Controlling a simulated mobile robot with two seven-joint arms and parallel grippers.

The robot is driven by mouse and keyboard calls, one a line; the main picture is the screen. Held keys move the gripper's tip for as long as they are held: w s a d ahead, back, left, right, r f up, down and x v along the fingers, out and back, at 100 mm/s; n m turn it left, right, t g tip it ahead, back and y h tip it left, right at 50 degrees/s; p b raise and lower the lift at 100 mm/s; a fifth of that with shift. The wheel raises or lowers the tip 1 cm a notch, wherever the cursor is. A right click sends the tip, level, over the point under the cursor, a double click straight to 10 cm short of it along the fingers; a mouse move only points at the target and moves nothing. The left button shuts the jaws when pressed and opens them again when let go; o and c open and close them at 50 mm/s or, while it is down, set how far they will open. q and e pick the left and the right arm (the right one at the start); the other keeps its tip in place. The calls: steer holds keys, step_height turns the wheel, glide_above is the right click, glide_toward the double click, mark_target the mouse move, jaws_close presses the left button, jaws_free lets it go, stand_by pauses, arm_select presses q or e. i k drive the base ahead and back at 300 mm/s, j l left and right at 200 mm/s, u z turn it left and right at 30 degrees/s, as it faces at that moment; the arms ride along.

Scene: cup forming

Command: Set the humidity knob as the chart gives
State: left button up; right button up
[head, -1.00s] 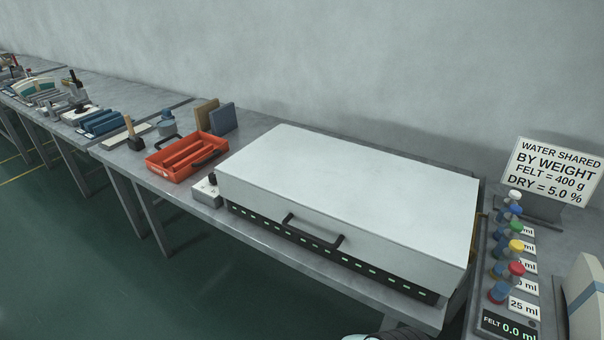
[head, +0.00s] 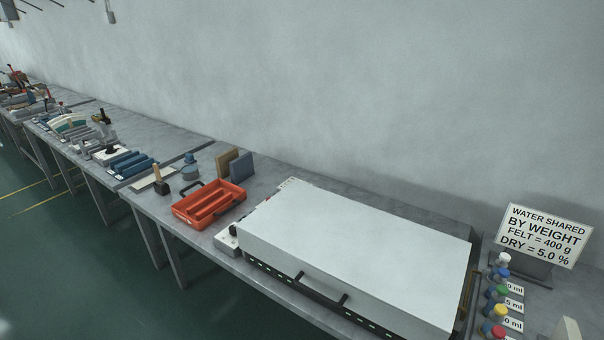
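A small light box (head: 227,240) with a dark knob on it stands at the left end of the large white-lidded cabinet (head: 360,250). I cannot read any marking or setting on it, and the cabinet hides part of it. A white sign (head: 543,236) stands at the right and reads "WATER SHARED BY WEIGHT, FELT = 400 g, DRY = 5.0 %". No humidity chart is readable. Neither of my grippers shows in the head view.
An orange tray (head: 237,190) stands left of the cabinet, with a wooden-handled tool (head: 160,182) and upright boards (head: 241,168) nearby. Several colour-capped bottles (head: 496,292) stand at the right with volume labels. A black handle (head: 320,291) sticks out from the cabinet front.

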mark_target(232, 229)
steer(key=i+j+z, duration=0.35)
steer(key=j, duration=0.7)
steer(key=j+z, duration=0.35)
steer(key=j, duration=0.7)
steer(key=j+z, duration=0.35)
steer(key=j, duration=0.75)
